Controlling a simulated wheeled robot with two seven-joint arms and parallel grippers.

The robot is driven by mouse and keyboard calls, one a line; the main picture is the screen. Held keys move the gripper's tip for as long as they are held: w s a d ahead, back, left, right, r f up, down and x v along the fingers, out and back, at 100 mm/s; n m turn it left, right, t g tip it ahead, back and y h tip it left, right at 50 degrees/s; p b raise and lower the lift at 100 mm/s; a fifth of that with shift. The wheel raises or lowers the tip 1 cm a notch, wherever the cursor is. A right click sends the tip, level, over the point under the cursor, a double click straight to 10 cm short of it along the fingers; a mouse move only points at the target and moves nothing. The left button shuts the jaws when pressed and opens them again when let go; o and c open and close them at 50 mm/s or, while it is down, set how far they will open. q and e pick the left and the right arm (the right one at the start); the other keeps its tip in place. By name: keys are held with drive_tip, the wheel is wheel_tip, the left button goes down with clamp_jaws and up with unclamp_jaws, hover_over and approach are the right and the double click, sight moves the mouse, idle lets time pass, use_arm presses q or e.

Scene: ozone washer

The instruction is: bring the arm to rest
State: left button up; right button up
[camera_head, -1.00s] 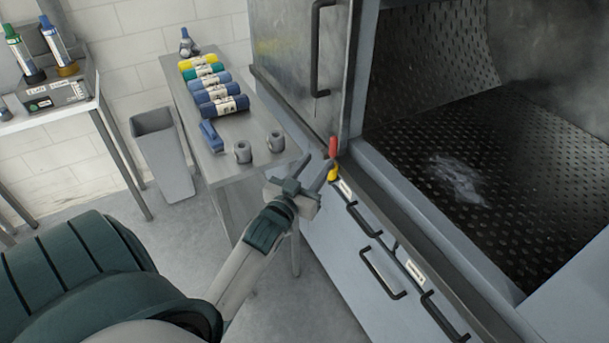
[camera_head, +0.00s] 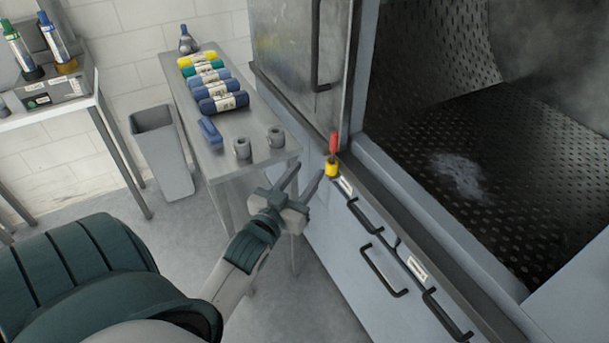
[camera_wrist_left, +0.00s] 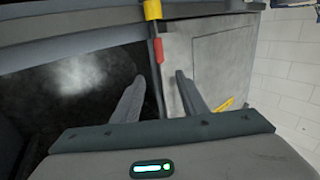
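My left gripper (camera_head: 306,181) is open and empty, in front of the washer's front edge. Its two fingers also show apart in the left wrist view (camera_wrist_left: 158,88), with nothing between them. A red handle (camera_head: 333,143) on a yellow base (camera_head: 331,168) stands at the corner of the washer frame, just beyond the fingertips and apart from them. In the left wrist view the red handle (camera_wrist_left: 159,52) and yellow base (camera_wrist_left: 152,10) show above the fingers. My right gripper is in neither view.
The washer door (camera_head: 300,60) stands beside the open dark chamber (camera_head: 480,150). Black handles (camera_head: 382,272) stick out from the front panel. A grey side table (camera_head: 245,125) holds coloured rolls and small grey cylinders. A grey bin (camera_head: 163,155) stands at left.

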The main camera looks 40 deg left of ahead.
use_arm(q)
drive_tip(key=shift+f, duration=0.1)
idle(0.4)
drive_tip(key=s+d+f+m+g+h+b, duration=0.1)
drive_tip(key=d+f+g, duration=0.15)
drive_tip(key=f, duration=1.45)
drive_tip(key=s+d+f+g+h, duration=0.1)
drive_tip(key=d+f+g, duration=0.15)
drive_tip(key=f, duration=1.45)
drive_tip(key=s+d+f+m+g+h, duration=0.1)
drive_tip(key=s+d+f+g, duration=0.1)
drive_tip(key=s+f, duration=0.35)
drive_tip(key=s+d+f+g, duration=0.1)
drive_tip(key=s+f+g, duration=0.1)
drive_tip(key=f, duration=0.6)
drive_tip(key=s+d+f+m+g+b, duration=0.1)
drive_tip(key=s+d+f+g+b, duration=0.2)
drive_tip(key=s+f, duration=1.15)
drive_tip(key=s+d+f+m+g, duration=0.1)
drive_tip(key=s+f, duration=0.3)
drive_tip(key=s, duration=0.6)
drive_tip(key=s+d+f+g, duration=0.1)
drive_tip(key=s+f+g, duration=0.2)
drive_tip(key=s, duration=0.8)
drive_tip(key=shift+s+f+m+g+h+p, duration=0.15)
drive_tip(key=shift+f+m+g+h+p, duration=0.2)
drive_tip(key=shift+f, duration=0.55)
drive_tip(key=shift+d, duration=0.1)
drive_tip(key=shift+c, duration=1)
